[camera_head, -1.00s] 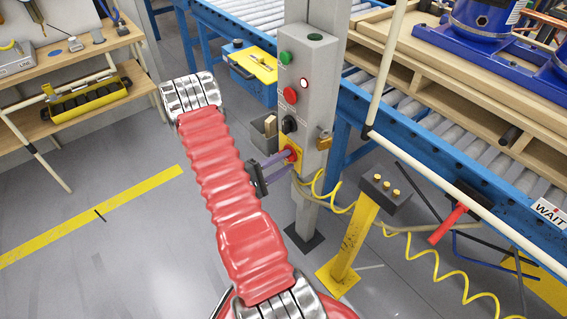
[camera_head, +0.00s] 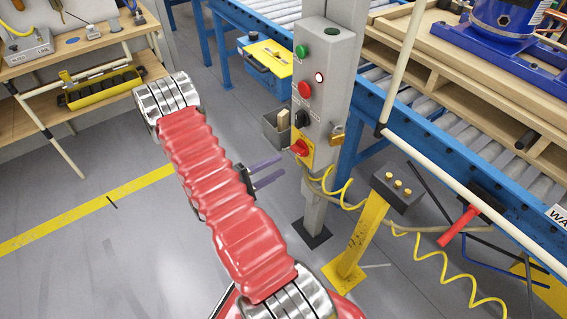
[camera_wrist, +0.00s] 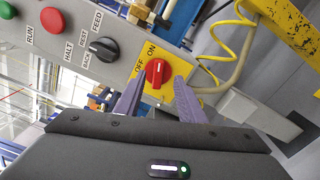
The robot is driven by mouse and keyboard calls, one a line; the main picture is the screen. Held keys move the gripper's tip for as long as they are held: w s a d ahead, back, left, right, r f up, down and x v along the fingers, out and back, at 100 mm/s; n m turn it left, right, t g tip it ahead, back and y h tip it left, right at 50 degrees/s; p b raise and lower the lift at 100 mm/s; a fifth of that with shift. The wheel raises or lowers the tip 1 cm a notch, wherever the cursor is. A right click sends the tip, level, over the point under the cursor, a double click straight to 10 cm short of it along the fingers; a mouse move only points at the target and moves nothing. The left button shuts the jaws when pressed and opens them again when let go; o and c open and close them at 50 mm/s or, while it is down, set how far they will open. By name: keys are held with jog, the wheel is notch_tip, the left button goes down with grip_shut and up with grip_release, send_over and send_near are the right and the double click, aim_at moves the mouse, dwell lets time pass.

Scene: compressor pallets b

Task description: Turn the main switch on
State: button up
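The main switch (camera_head: 300,148) is a red rotary knob on a yellow plate, low on the grey control box. In the wrist view the main switch (camera_wrist: 156,73) has its handle upright in the picture, in line with the word ON above it; OFF is to its left. My gripper (camera_head: 281,168) is open and empty, its two purple fingers apart from the knob, to its left in the head view. In the wrist view my gripper (camera_wrist: 157,88) has a finger on each side of the knob's line, with the knob ahead of the gap.
Above the switch are a black selector (camera_head: 302,118), a red button (camera_head: 305,89) and a green button (camera_head: 302,51). A brass padlock (camera_head: 337,134) hangs at the box's right. A yellow post (camera_head: 362,238) and coiled yellow hose stand to the right. Floor at left is open.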

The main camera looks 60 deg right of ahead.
jog(key=v, duration=0.5)
jog(key=shift+a, duration=0.2)
dwell(0.6)
